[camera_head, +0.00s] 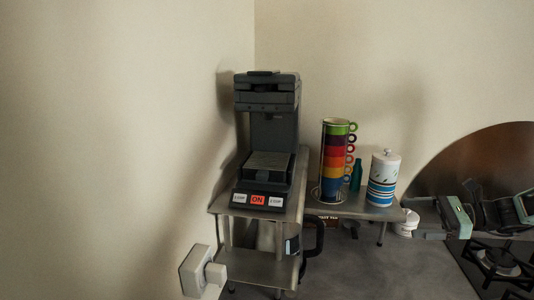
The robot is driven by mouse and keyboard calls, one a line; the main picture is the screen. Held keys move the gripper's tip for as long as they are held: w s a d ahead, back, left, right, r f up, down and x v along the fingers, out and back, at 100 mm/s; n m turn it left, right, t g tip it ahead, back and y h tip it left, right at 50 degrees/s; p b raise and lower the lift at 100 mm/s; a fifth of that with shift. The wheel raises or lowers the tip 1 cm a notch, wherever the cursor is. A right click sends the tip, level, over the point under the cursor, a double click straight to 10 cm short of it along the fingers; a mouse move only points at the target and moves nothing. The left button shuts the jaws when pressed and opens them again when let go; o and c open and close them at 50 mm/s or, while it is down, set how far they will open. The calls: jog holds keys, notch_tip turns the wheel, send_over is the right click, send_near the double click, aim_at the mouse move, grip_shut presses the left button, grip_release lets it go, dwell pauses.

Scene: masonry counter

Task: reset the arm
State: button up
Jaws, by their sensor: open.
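My gripper (490,211) shows at the right edge, with dark and teal parts. It is open, with nothing seen between its fingers. It hangs in front of a round dark panel and above the stove, right of the shelf and apart from the coffee machine. Part of my arm is cut off by the right edge of the picture.
A dark coffee machine (268,122) with an "ON" label stands on a metal stand (228,211). Right of it are stacked coloured mugs (333,160), a green bottle (357,175) and a striped canister (383,180) on a shelf. The stove (498,262) is at lower right.

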jog(key=s+a+n+g+h+b, duration=0.1)
jog(key=s+a+n+g+h, duration=0.45)
jog(key=a, duration=0.55)
jog(key=s+a+n+g+h+b, duration=0.1)
jog(key=s+a+n+g+h, duration=0.15)
jog(key=s+a+n, duration=0.6)
jog(key=s+a+n+t+h+b, duration=0.1)
jog(key=s+a+n+h, duration=0.2)
jog(key=s+n, duration=0.4)
jog(key=s+a+n+t+h+b, duration=0.1)
jog(key=s+a+n+h+b, duration=0.1)
jog(key=s+n, duration=0.5)
jog(key=shift+s+a+f+t+h, duration=0.4)
jog(key=shift+s+h, duration=0.3)
jog(key=shift+s, duration=2.55)
jog(key=shift+a+r, duration=0.1)
